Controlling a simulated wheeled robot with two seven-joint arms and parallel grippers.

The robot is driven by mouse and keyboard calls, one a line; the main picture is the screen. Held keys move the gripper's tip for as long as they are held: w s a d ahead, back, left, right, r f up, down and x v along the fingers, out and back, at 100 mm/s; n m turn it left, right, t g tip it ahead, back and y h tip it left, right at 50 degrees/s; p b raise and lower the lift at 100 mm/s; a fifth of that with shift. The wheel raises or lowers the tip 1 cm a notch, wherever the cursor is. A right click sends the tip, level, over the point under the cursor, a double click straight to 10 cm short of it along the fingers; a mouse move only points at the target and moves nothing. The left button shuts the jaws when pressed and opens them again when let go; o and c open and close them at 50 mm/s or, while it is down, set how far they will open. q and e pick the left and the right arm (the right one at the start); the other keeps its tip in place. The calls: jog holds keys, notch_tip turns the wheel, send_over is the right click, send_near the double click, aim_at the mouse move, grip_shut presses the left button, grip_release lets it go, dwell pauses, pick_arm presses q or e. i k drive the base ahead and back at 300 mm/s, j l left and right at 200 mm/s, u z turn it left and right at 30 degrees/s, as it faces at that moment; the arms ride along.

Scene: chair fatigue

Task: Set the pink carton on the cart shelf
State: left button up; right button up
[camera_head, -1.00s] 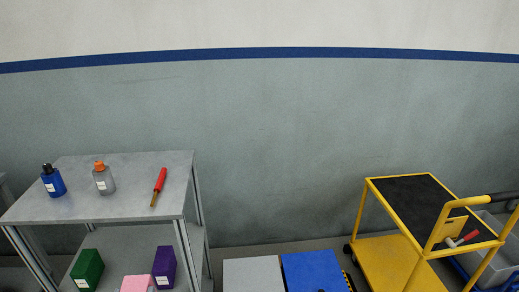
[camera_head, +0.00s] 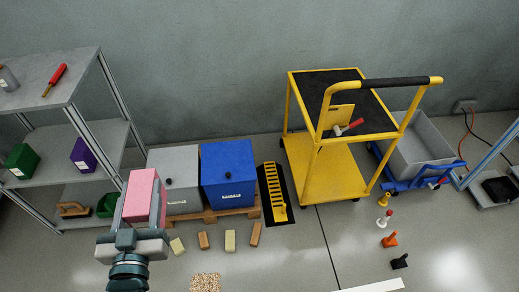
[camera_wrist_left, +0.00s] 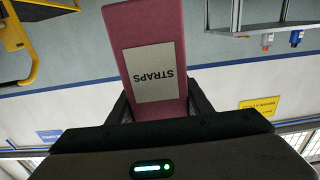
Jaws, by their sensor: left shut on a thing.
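The pink carton (camera_head: 141,194) is held upright between the fingers of my left gripper (camera_head: 139,212), left of centre in the head view. In the left wrist view the carton (camera_wrist_left: 148,28) fills the upper middle and bears a label reading STRAPS. The yellow cart (camera_head: 337,171) stands to the right, well apart from the carton. It has a black upper shelf (camera_head: 330,88) and a yellow lower shelf (camera_head: 322,165). A red-handled thing (camera_head: 350,126) is at the cart's front, by the holder. My right gripper does not show.
A grey rack (camera_head: 50,85) with green and purple cartons stands at left. Grey (camera_head: 178,163) and blue (camera_head: 228,168) boxes sit on a pallet between rack and cart. Small blocks and cones lie on the floor. A grey bin (camera_head: 428,140) on a blue dolly stands right of the cart.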

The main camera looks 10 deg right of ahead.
aim_at(331, 184)
jog(key=l, duration=0.6)
jog(key=k+l, duration=0.15)
jog(key=l, duration=1.95)
jog(key=i+l+z, duration=0.1)
jog(key=l, duration=0.8)
jog(key=i+l, duration=0.45)
jog(key=l, duration=0.2)
